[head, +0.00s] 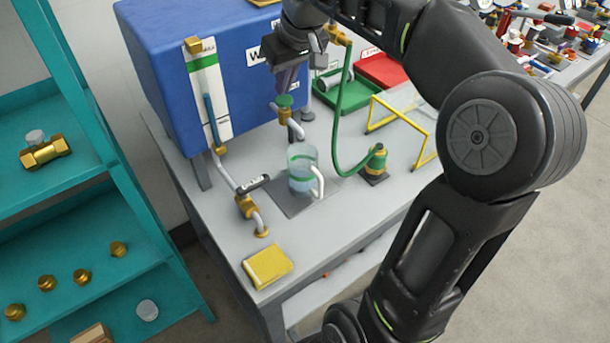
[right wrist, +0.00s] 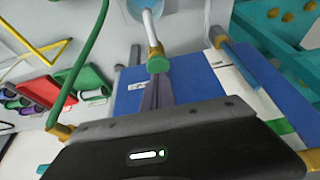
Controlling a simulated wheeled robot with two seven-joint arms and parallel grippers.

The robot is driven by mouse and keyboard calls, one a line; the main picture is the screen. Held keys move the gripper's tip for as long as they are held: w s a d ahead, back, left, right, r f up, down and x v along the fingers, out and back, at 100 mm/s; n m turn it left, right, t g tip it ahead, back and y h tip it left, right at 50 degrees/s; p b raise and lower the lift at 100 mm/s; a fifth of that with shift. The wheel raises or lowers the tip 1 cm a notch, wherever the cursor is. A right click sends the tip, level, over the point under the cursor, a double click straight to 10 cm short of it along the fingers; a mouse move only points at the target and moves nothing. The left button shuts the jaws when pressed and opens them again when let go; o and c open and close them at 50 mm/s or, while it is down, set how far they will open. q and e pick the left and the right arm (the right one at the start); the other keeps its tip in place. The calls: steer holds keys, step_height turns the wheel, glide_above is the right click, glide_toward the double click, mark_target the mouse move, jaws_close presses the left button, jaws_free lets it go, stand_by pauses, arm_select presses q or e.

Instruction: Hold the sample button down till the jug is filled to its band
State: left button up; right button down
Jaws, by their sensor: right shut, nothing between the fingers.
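The sample button (head: 284,101) is a green cap on top of a brass and white spout in front of the blue tank. My right gripper (head: 286,91) is shut and empty, pointing down with its fingertips on or just above the button. In the right wrist view the shut fingers (right wrist: 157,80) meet the green button (right wrist: 158,64); how far it is pressed I cannot tell. The clear jug (head: 302,170) stands under the spout, with a white handle and a green band. Blue liquid fills its lower part, its surface seemingly below the band. My left gripper is out of view.
The blue tank (head: 160,60) carries a white level gauge (head: 212,100). A green hose (head: 337,140) runs to a fitting right of the jug. A brass valve (head: 246,206) and a yellow book (head: 268,266) are nearer. A teal shelf (head: 95,110) stands left.

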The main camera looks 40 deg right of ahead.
steer(key=shift+f+b, duration=0.65)
steer(key=shift+f, duration=0.25)
stand_by(2.4)
steer(key=shift+r+p, duration=1)
steer(key=shift+r, duration=0.1)
steer(key=shift+f+b, duration=0.25)
steer(key=shift+b, duration=0.05)
steer(key=shift+f+b, duration=0.7)
steer(key=shift+f, duration=0.2)
steer(key=shift+r, duration=0.15)
steer(key=shift+r+p, duration=0.95)
